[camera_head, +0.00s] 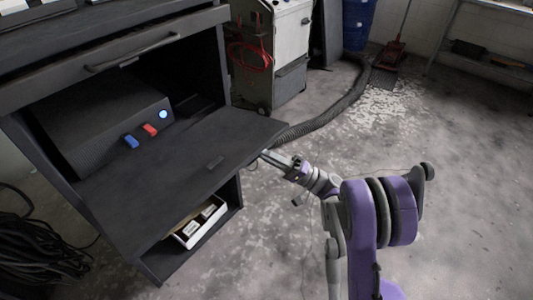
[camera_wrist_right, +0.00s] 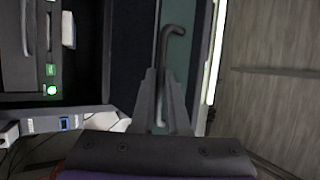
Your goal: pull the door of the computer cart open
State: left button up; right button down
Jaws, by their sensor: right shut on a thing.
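The computer cart (camera_head: 157,62) is the dark cabinet at the left of the head view. Its door (camera_head: 190,175) is a flat dark panel standing out from the open compartment. A computer box (camera_head: 95,125) with blue and red plugs and a lit button shows inside. My right gripper (camera_head: 268,156) is at the panel's right edge; its fingertips are partly hidden there. In the right wrist view the fingers (camera_wrist_right: 160,105) are shut on a grey hooked handle (camera_wrist_right: 172,32). How this handle joins the door is not clear. My left gripper is not in view.
A white tray (camera_head: 200,222) sits on the shelf under the door. Black cables (camera_head: 40,255) lie at the lower left. A grey machine (camera_head: 290,50) with red cables and a thick black hose (camera_head: 340,108) stand behind. The floor on the right is mostly clear.

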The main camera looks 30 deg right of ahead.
jog(key=shift+w+f, duration=0.15)
jog(key=shift+f, duration=0.05)
jog(key=c, duration=0.9)
grip_release()
jog(key=shift+w+a, duration=0.15)
jog(key=p+v, duration=0.1)
jog(key=v, duration=1)
jog(key=shift+c, duration=0.3)
